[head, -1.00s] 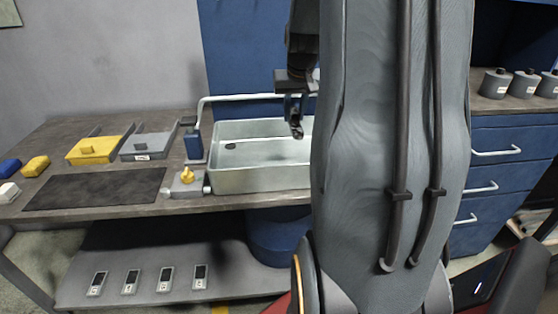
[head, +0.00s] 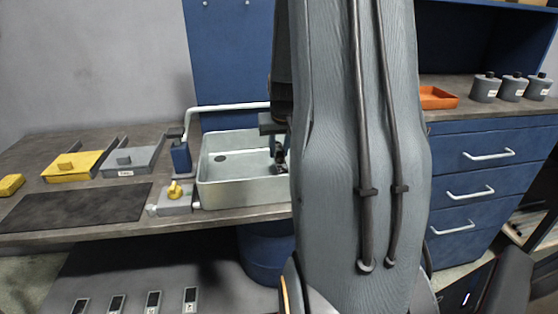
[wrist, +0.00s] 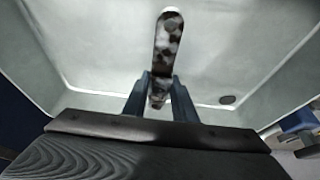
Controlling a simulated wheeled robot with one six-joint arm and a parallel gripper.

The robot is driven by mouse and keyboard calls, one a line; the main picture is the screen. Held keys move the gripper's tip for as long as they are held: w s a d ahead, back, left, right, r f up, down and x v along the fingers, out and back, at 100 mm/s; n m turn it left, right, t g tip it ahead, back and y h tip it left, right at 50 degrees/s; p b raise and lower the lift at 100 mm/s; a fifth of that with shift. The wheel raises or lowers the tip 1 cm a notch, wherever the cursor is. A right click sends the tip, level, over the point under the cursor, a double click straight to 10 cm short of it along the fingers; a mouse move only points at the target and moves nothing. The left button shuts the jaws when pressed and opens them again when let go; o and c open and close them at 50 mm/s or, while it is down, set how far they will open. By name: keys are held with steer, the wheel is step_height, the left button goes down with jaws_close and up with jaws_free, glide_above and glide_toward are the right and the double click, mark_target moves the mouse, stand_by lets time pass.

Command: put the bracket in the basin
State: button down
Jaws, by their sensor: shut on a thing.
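The bracket (wrist: 167,42) is a narrow, mottled grey metal strip with dark holes. In the wrist view it sticks out beyond my gripper (wrist: 160,88), whose two blue-grey fingers are shut on its near end. The basin (head: 240,191) is a pale metal sink on the bench in the head view. My gripper (head: 280,160) is at the basin's right part, low within its outline, with my arm hiding the basin's right end. In the wrist view the basin's pale floor (wrist: 110,45) lies beneath the bracket. I cannot tell whether the bracket touches it.
A pipe-like faucet (head: 230,106) arches over the basin's back. A yellow knob (head: 174,190) sits left of the basin. An orange tray (head: 437,97) is on the right counter.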

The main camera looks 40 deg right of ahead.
mark_target(279, 160)
steer(key=shift+f, duration=1.95)
steer(key=shift+f, duration=0.1)
steer(key=c, duration=1.5)
jaws_free()
steer(key=shift+f, duration=0.1)
steer(key=shift+o, duration=0.2)
steer(key=v, duration=1.2)
steer(key=shift+r+b, duration=0.2)
steer(key=shift+b, duration=0.1)
